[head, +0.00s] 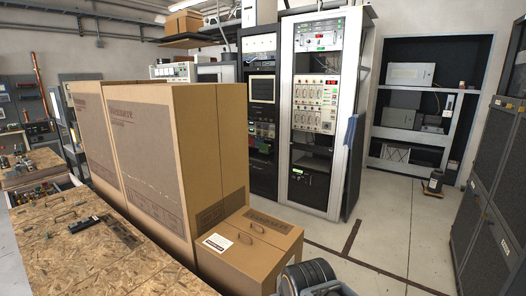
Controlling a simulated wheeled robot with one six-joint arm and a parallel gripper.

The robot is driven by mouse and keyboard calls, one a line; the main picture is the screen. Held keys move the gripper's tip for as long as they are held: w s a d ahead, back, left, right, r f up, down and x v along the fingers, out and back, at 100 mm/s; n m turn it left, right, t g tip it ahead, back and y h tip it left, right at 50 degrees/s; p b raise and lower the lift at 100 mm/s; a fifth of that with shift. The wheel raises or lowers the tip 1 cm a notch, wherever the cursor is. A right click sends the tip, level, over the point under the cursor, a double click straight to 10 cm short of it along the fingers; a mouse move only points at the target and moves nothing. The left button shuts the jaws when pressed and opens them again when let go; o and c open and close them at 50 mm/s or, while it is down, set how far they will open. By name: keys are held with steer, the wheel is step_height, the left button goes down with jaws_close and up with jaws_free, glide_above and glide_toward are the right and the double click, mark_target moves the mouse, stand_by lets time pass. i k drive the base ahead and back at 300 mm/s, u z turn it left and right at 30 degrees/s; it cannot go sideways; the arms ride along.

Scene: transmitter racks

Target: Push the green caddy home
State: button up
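I cannot make out a green caddy in the head view. The silver-framed equipment rack (316,110) stands at the back, with panels of knobs and gauges. A dark unit (309,187) with a small green lit display sits low in this rack, above a dark lower part. A darker rack (262,115) stands beside it on the left. My gripper is not in view, so its fingers and anything in them cannot be seen.
Tall cardboard boxes (165,150) and a lower box (250,248) stand in front of the racks on the left. A chipboard worktop (75,255) fills the lower left. Dark cabinets (492,195) line the right.

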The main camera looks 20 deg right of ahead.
mark_target(263, 147)
steer(key=z, duration=0.35)
steer(key=k, duration=0.45)
steer(key=z, duration=0.9)
steer(key=i, duration=2.95)
steer(key=u, duration=0.4)
steer(key=i, duration=2.2)
steer(key=u, duration=1.2)
steer(key=i, duration=1.5)
steer(key=u, duration=1.3)
steer(key=i, duration=0.7)
steer(key=u, duration=0.25)
